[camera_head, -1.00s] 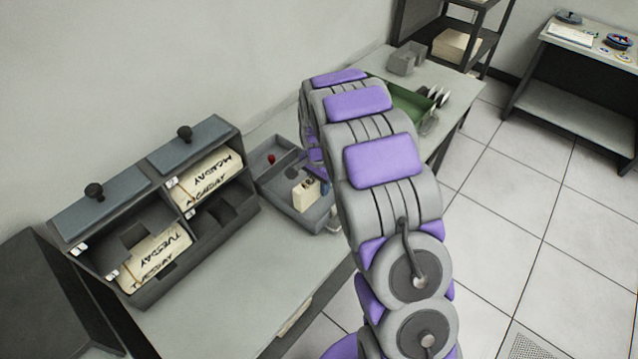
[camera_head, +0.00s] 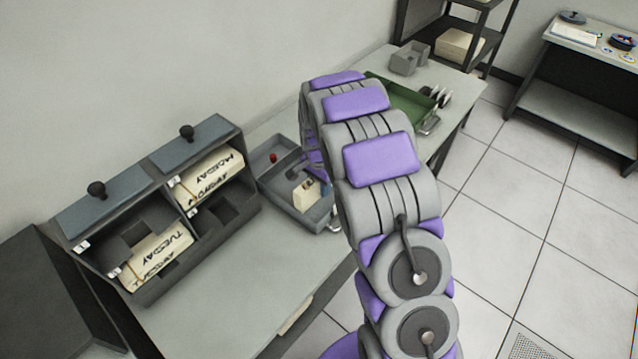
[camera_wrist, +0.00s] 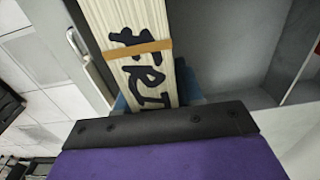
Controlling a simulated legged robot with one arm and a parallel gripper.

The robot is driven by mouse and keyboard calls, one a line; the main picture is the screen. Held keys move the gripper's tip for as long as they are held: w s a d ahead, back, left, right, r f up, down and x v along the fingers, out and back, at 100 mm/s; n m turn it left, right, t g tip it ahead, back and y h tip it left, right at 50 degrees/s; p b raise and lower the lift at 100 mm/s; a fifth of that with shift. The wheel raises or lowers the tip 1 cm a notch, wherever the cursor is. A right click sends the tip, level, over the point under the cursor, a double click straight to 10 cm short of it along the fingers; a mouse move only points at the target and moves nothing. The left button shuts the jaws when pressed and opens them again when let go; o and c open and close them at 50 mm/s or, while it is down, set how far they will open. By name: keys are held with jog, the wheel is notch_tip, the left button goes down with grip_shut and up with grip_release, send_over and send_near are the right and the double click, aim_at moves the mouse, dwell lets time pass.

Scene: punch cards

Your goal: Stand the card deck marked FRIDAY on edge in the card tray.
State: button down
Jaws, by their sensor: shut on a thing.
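The cream card deck (camera_wrist: 128,28) fills the top middle of the wrist view, with a tan band around it and dark letters beginning "FRI"; the rest of the word is hidden by my gripper. My gripper (camera_wrist: 157,92) is shut on this deck, with blue finger parts showing at both sides. In the head view the deck (camera_head: 305,196) appears as a small cream block within the outline of the grey card tray (camera_head: 275,187). The tray's grey interior (camera_wrist: 225,45) lies behind the deck in the wrist view. Whether the deck touches the tray floor cannot be told.
A dark sorter (camera_head: 225,215) with decks marked MONDAY (camera_head: 213,178) and TUESDAY (camera_head: 155,250) stands left of the tray. A red knob-like thing (camera_head: 273,157) shows in the tray's back part. A green tray (camera_head: 405,98) and grey holder (camera_head: 408,60) are behind my arm.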

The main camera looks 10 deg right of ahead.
aim_at(319, 193)
jog(key=shift+f, duration=2)
jog(key=c, duration=0.6)
grip_release()
jog(key=shift+c, duration=0.2)
jog(key=shift+r, duration=0.1)
notch_tip(319, 193, up, 16)
jog(key=shift+a+r+p, duration=0.1)
jog(key=shift+a+p, duration=0.05)
jog(key=shift+p, duration=0.95)
jog(key=shift+s+r, duration=0.1)
jog(key=shift+r, duration=0.35)
